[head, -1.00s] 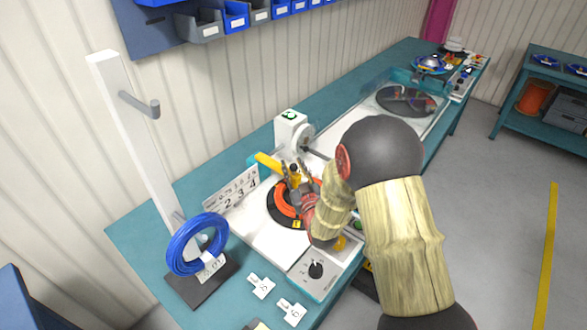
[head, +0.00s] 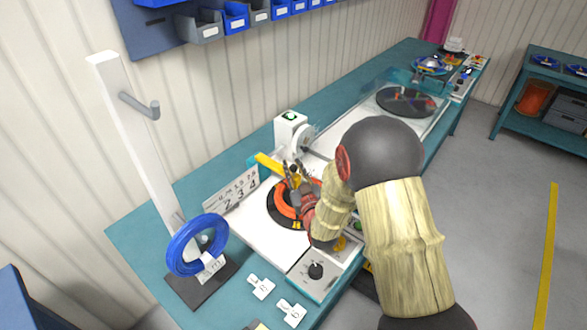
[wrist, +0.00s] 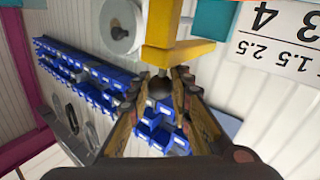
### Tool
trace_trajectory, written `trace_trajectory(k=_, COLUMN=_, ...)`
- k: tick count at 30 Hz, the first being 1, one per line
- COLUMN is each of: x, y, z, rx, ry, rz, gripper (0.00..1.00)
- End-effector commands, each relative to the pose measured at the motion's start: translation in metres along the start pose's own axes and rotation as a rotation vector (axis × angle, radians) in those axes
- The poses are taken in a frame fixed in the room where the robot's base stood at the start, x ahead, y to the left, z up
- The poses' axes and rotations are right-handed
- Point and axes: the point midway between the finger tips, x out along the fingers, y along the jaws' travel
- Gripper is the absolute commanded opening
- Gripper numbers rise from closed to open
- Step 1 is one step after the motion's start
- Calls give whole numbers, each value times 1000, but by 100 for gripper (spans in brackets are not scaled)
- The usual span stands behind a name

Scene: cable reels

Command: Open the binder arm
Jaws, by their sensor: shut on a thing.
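The yellow binder arm (head: 268,161) reaches over the reel with orange cable (head: 284,207) on the white machine. In the wrist view the yellow arm (wrist: 165,32) comes down from the top and ends in a yellow crosspiece with a dark round knob (wrist: 159,86). My gripper (head: 294,168) is at the arm's near end, above the reel. Its fingers (wrist: 160,92) stand on both sides of the knob and are shut on it. My wrist and forearm hide the right part of the machine and some of the reel.
A blue cable coil (head: 196,245) hangs on a white post (head: 135,140) at the left. A number plate (head: 232,194) stands left of the reel. A control panel with a black dial (head: 316,270) is in front. Blue bins (head: 237,16) hang on the wall behind.

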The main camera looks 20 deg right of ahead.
Motion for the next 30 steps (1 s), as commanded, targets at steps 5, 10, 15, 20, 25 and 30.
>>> trace_trajectory(k=5, x=0, y=0, z=0, rx=0, ry=-1, rz=-1, gripper=0)
trace_trajectory(k=10, x=0, y=0, z=-4, rx=-7, ry=-12, rz=-3, gripper=0)
trace_trajectory(k=15, x=2, y=1, z=-17, rx=-37, ry=-54, rz=-12, gripper=0)
trace_trajectory(k=20, x=7, y=0, z=-34, rx=-88, ry=-129, rz=-28, gripper=0)
trace_trajectory(k=25, x=15, y=-1, z=-54, rx=-154, ry=-225, rz=-47, gripper=0)
trace_trajectory(k=30, x=24, y=-3, z=-71, rx=-216, ry=-315, rz=-65, gripper=0)
